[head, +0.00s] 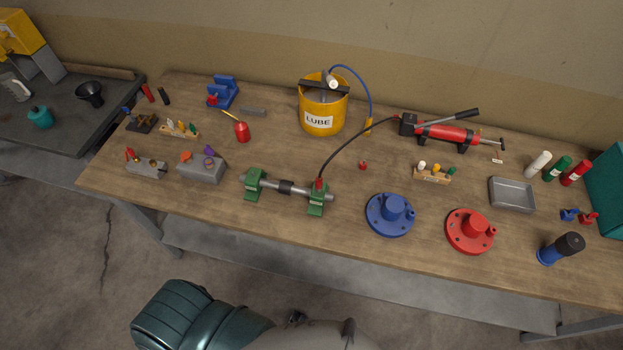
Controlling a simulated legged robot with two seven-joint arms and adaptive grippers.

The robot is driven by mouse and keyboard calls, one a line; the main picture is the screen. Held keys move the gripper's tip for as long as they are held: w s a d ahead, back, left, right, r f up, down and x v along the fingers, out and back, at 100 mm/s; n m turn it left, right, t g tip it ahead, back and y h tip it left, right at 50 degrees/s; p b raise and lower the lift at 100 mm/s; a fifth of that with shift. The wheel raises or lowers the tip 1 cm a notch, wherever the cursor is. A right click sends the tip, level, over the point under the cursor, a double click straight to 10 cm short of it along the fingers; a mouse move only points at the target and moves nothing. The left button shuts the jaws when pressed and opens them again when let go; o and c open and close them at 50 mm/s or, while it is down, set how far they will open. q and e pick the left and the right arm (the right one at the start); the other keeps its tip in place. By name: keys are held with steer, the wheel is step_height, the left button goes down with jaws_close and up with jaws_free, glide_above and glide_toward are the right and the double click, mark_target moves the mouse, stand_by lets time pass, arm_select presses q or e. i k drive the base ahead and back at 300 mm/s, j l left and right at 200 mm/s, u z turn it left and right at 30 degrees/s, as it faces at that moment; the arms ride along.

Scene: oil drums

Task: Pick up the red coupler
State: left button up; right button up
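A small red fitting (588,218) lies at the right end of the wooden table, beside a similar blue fitting (569,214). Another small red piece (362,165) stands alone near the middle of the table. A red fitting (319,184) also shows at the hose end on the right green stand. I cannot tell for sure which one is the red coupler. Neither of my grippers shows clearly; only teal and grey parts of my own body are at the bottom edge, below the table.
A yellow LUBE bucket (323,112), red hand pump (446,133), blue flange (390,214), red flange (470,231) and grey tray (512,195) stand on the wooden table (250,225). A dark blue cylinder (560,248) is near the front right. The left front is clear.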

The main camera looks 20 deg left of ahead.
mark_target(318, 182)
steer(key=j+z, duration=0.2)
steer(key=j, duration=0.2)
steer(key=k+j+z, duration=0.2)
steer(key=j, duration=0.2)
steer(key=k+j+z, duration=0.2)
steer(key=j, duration=0.2)
steer(key=j+z, duration=0.25)
steer(key=k+j, duration=0.05)
steer(key=j, duration=0.05)
